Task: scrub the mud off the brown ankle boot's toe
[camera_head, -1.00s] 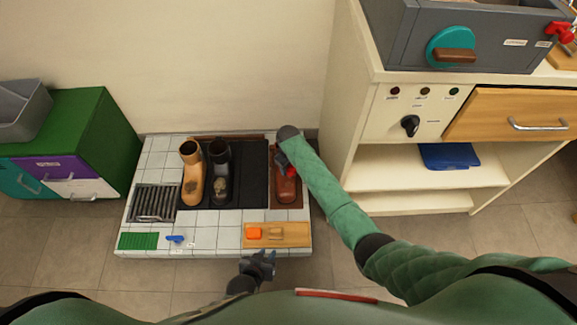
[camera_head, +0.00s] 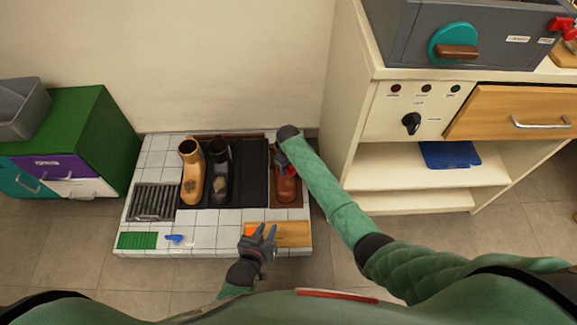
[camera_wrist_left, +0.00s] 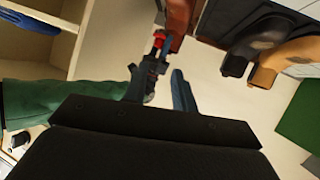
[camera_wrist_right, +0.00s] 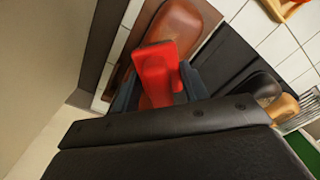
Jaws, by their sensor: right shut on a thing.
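The reddish-brown ankle boot (camera_head: 286,188) stands on a brown mat at the right of the tiled platform. No mud on its toe can be made out. My right gripper (camera_head: 287,170) is shut on a red part (camera_wrist_right: 158,75) at the boot's upper end; whether this part is fixed to the boot I cannot tell. My left gripper (camera_head: 264,232) is open over the wooden board (camera_head: 295,234) at the platform's front edge. It mostly hides the small orange piece and wooden piece there. Its spread fingers also show in the left wrist view (camera_wrist_left: 160,88).
A tan boot (camera_head: 191,170) and a black boot (camera_head: 220,170), both with toe patches, stand on the dark mat. A grate (camera_head: 152,202), green pad (camera_head: 138,240) and blue item (camera_head: 174,238) lie left. The cream cabinet (camera_head: 345,130) stands right.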

